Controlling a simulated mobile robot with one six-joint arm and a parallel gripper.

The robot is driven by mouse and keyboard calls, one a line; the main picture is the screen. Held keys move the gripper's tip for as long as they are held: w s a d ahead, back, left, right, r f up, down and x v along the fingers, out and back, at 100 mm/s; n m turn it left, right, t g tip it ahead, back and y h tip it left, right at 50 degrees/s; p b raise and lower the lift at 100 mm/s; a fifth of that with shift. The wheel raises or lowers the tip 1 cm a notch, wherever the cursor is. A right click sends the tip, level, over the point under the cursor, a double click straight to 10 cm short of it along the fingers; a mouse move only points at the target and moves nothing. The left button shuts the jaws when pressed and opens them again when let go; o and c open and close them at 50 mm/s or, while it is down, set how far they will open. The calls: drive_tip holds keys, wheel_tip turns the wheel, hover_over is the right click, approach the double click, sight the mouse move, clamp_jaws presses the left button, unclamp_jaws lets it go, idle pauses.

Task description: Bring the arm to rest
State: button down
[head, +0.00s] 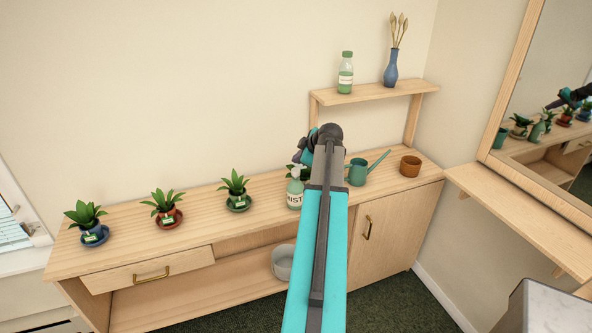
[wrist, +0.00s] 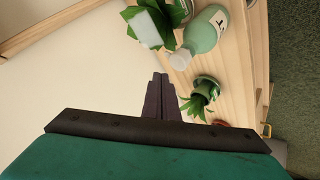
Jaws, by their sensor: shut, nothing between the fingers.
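My arm, teal and dark grey, reaches up from the bottom of the head view over the wooden sideboard (head: 140,235). Its dark end hides part of the sideboard top and part of a plant. My gripper (wrist: 161,77) shows in the wrist view as two dark fingers close together, with nothing between them. Its tips point toward the cream wall. A pale green mist bottle (wrist: 207,35) and potted plants stand close to the right of the fingers in that view. In the head view the mist bottle (head: 294,194) is just left of my arm.
Three potted plants (head: 86,222), (head: 168,207), (head: 236,190) on saucers line the sideboard's left. A teal watering can (head: 358,172) and a terracotta pot (head: 410,166) stand right of my arm. A raised shelf (head: 375,93) holds a bottle (head: 345,75) and a blue vase (head: 391,70).

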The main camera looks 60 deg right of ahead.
idle(0.6)
